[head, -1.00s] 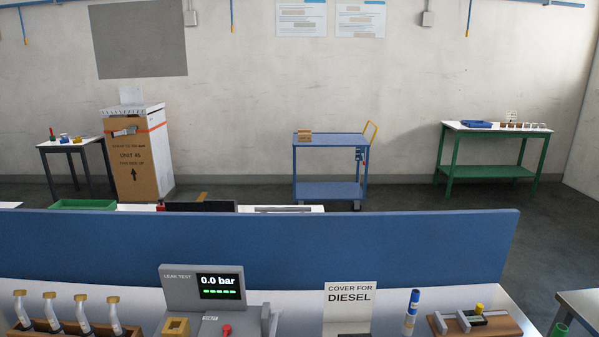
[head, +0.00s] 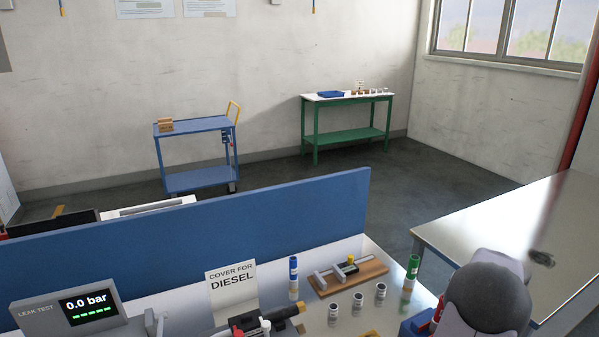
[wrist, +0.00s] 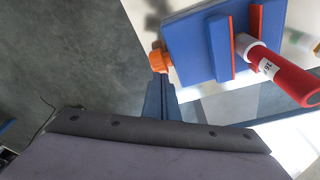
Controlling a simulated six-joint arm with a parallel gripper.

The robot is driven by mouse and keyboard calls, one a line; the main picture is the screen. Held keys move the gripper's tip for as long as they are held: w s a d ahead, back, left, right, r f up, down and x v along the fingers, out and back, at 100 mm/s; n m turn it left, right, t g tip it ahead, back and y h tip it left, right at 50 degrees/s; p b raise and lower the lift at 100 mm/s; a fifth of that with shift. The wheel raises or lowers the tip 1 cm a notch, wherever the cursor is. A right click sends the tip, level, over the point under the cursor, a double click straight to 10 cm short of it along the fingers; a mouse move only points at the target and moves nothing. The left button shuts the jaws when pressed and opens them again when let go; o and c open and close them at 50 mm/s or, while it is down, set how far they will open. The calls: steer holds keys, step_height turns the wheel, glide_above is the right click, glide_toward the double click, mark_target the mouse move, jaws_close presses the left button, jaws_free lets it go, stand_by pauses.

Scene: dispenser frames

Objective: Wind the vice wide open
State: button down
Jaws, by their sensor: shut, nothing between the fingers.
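The vice is a blue block (wrist: 192,48) with orange-red strips along its two jaws, at the top of the wrist view. An orange knob (wrist: 157,59) sticks out at its left side. A red cylinder (wrist: 283,75) with a white collar and label has its collar end between the jaws; I cannot tell how tightly it is held. In the head view the vice (head: 414,327) shows only in part at the lower edge, beside my grey arm. My gripper (wrist: 158,86) is shut and empty, its fingertips just below the knob, apart from it as far as I can tell.
On the bench stand a blue-capped tube (head: 294,278), a green-capped tube (head: 411,275), several small grey canisters (head: 358,304) and a wooden board with a clamp-like fixture (head: 347,278). A leak tester (head: 75,308) is at left.

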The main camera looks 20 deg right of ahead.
steer(key=shift+d, duration=0.3)
steer(key=shift+f+b, duration=0.5)
steer(key=shift+f, duration=0.2)
stand_by(0.4)
steer(key=shift+s+a+f, duration=0.1)
steer(key=shift+a+f, duration=0.1)
steer(key=shift+a, duration=0.4)
stand_by(0.5)
steer(key=shift+a+r+b, duration=0.15)
steer(key=shift+a+b, duration=0.2)
steer(key=shift+a, duration=0.4)
stand_by(1.8)
steer(key=shift+r, duration=0.2)
steer(key=shift+r+p, duration=0.5)
steer(key=shift+r, duration=0.05)
steer(key=shift+d, duration=0.2)
